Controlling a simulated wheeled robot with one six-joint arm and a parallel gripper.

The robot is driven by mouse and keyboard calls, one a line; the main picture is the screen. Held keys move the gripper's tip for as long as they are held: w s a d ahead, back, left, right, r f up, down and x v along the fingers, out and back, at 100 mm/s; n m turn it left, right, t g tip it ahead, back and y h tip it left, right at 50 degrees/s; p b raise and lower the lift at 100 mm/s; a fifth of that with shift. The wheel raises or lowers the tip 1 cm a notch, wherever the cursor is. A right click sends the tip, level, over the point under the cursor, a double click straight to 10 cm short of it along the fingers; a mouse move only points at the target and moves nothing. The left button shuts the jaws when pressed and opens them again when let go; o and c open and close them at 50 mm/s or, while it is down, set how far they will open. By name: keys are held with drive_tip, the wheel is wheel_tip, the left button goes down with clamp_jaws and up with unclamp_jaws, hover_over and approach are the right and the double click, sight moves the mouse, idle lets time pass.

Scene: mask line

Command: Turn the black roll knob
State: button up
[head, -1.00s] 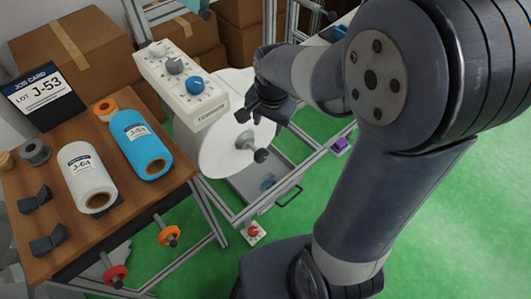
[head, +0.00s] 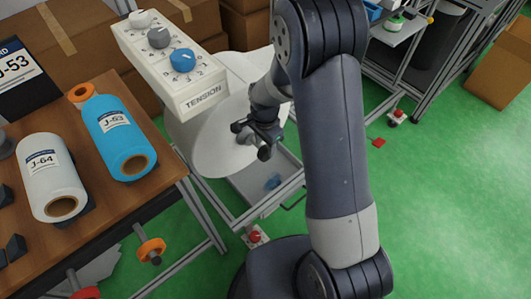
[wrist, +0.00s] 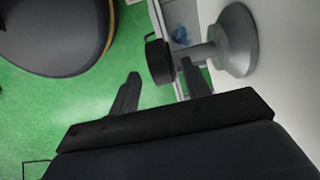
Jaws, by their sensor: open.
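The black roll knob (wrist: 158,62) is a short dark cylinder on a grey shaft and round grey hub (wrist: 235,40) standing out from the white roll face. In the head view the black knob (head: 264,153) shows just below my gripper (head: 257,134), which hides the hub. The white roll (head: 212,140) sits under the tension panel. In the wrist view my gripper (wrist: 160,70) is open, its fingers spread either side of the knob. The right finger overlaps the shaft beside the knob; I cannot tell whether it touches.
The tension panel (head: 170,60) carries white, grey and blue dials above the roll. A wooden table (head: 105,200) with a blue roll (head: 120,138) and a white roll marked J-64 (head: 52,178) stands left. A grey tray (head: 262,190) lies below.

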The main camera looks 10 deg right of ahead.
sight(265, 148)
wheel_tip(265, 148, down, 5)
drive_tip(key=shift+f+b, duration=0.15)
drive_tip(key=shift+b, duration=0.15)
drive_tip(key=shift+c, duration=0.6)
drive_tip(key=c, duration=0.8)
drive_tip(key=shift+o, duration=0.2)
